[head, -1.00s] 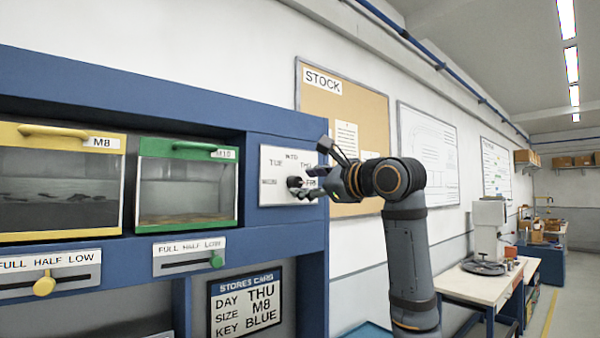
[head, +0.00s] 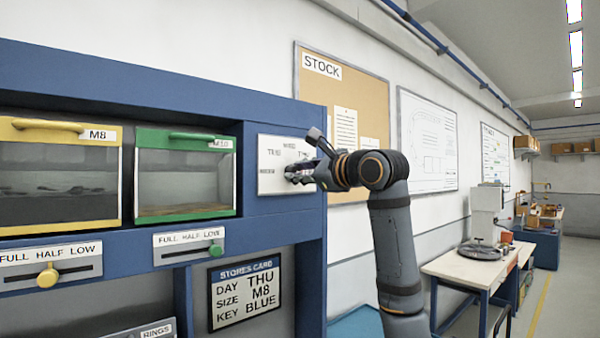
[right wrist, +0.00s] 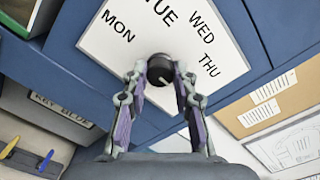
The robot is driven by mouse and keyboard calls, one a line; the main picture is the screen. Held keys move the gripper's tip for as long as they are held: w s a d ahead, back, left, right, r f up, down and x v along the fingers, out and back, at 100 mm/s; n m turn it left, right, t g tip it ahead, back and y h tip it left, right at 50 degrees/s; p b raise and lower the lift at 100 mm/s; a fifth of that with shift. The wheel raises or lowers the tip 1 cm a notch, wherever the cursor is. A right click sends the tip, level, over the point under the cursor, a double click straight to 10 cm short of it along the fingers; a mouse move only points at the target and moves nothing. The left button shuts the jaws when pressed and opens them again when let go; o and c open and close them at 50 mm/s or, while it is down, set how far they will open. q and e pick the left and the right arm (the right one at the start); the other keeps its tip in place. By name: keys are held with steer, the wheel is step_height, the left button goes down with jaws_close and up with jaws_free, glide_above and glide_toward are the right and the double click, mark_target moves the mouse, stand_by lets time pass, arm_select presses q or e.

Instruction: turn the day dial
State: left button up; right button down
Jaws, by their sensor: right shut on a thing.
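The day dial is a black round knob (right wrist: 160,70) on a white plate (head: 268,152) at the right end of the blue cabinet. In the right wrist view, MON, TUE, WED and THU show around it on the plate (right wrist: 122,62). A small pale mark shows on the knob's lower part; which day it points to I cannot tell. My right gripper (head: 293,175) is at the plate, and in the right wrist view its two fingers (right wrist: 160,74) are shut on the knob from both sides. In the head view the gripper mostly hides the knob. My left gripper is out of view.
A stores card (head: 243,292) reads DAY THU, SIZE M8, KEY BLUE. A yellow-framed bin (head: 60,226) and a green-framed bin (head: 186,214) are left of the plate, with sliders below. A stock board (head: 375,125) hangs right. A workbench (head: 470,268) stands farther right.

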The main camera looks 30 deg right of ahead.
steer(key=shift+f+n+b, duration=0.2)
steer(key=shift+n+b, duration=0.2)
steer(key=shift+n, duration=3.9)
steer(key=c, duration=1.5)
jaws_free()
steer(key=o, duration=0.4)
steer(key=shift+s, duration=0.1)
steer(key=shift+o, duration=0.2)
steer(key=shift+a+r, duration=0.1)
